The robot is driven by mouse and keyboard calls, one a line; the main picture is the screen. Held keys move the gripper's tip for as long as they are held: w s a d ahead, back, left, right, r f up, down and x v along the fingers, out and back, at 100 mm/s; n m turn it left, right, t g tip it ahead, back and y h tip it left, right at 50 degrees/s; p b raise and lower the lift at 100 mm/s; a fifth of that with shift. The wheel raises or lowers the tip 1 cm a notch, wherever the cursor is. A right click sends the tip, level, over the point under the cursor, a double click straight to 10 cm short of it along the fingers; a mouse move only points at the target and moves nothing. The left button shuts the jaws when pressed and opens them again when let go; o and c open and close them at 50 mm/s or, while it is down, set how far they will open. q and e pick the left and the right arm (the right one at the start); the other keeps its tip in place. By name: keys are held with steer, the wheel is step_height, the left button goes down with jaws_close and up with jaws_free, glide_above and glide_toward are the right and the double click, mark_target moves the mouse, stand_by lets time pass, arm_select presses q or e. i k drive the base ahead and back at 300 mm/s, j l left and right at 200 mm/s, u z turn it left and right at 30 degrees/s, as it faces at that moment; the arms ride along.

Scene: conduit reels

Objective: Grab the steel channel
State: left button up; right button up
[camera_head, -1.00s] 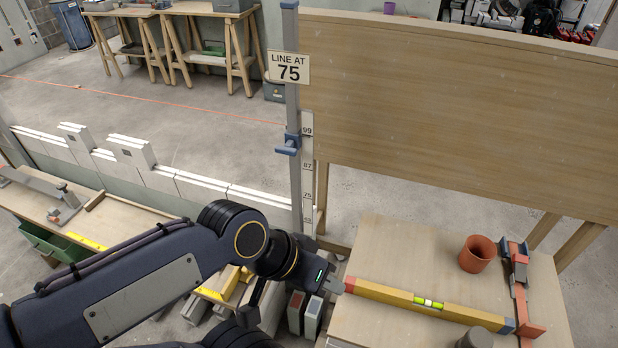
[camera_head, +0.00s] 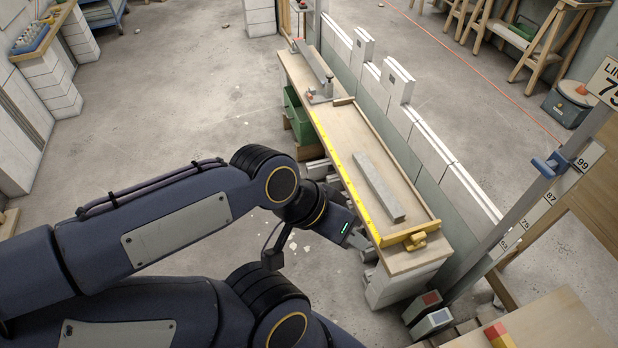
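A grey steel channel (camera_head: 380,188) lies lengthwise on the narrow wooden bench (camera_head: 372,146), near its close end. A second long grey bar (camera_head: 312,60) lies at the bench's far end, by a small metal fixture. My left gripper (camera_head: 362,243) is just off the bench's near left corner, left of and nearer than the channel, and apart from it. I see nothing held in it, but its fingers are small and dark, so their opening is unclear. My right gripper is out of view.
A yellow rule (camera_head: 352,190) runs along the bench's left edge, with a yellow fitting (camera_head: 415,241) at its close end. A low white block wall (camera_head: 432,153) borders its right side. A steel post (camera_head: 540,190) stands at right. Open floor lies left.

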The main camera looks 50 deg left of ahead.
mark_target(394, 210)
steer(key=u, duration=1)
steer(key=i+j+z, duration=0.1)
steer(key=i+j, duration=0.15)
steer(key=i+j+z, duration=0.1)
steer(key=i+j, duration=0.2)
steer(key=i+j+z, duration=0.1)
steer(key=i+j, duration=0.15)
steer(key=j, duration=0.15)
steer(key=i+j+z, duration=0.1)
steer(key=i+j, duration=0.15)
steer(key=i+j+z, duration=0.1)
steer(key=j, duration=0.4)
steer(key=i+j+z, duration=0.1)
steer(key=i+j, duration=0.2)
steer(key=i+j+z, duration=0.15)
steer(key=j, duration=0.35)
steer(key=i+j+z, duration=0.1)
steer(key=i+j, duration=0.15)
steer(key=j, duration=0.2)
